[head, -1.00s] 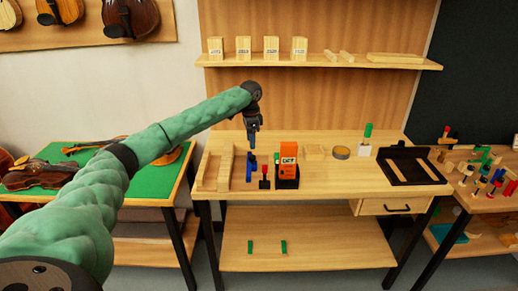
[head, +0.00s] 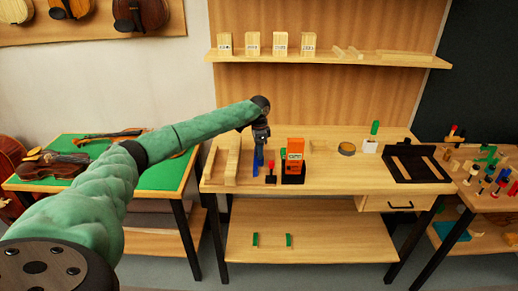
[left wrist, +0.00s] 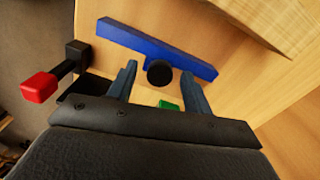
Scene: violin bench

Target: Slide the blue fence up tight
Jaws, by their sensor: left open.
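The blue fence (left wrist: 190,63) is a blue bar with a round black knob (left wrist: 159,73) in the left wrist view. In the head view the fence (head: 256,168) is a small blue piece on the bench, partly hidden by my gripper. My left gripper (head: 260,152) points down over it. In the left wrist view its two fingers (left wrist: 161,82) are open, one on each side of the knob, and I cannot tell whether they touch it. A red-handled lever (left wrist: 39,87) stands left of the fence; it also shows in the head view (head: 270,168). My right gripper is out of view.
An orange device (head: 295,153) stands close right of the lever. Wooden strips (head: 232,160) lie close left of the fence. A black tray (head: 402,170) is at the bench's right. The front middle of the bench top is clear.

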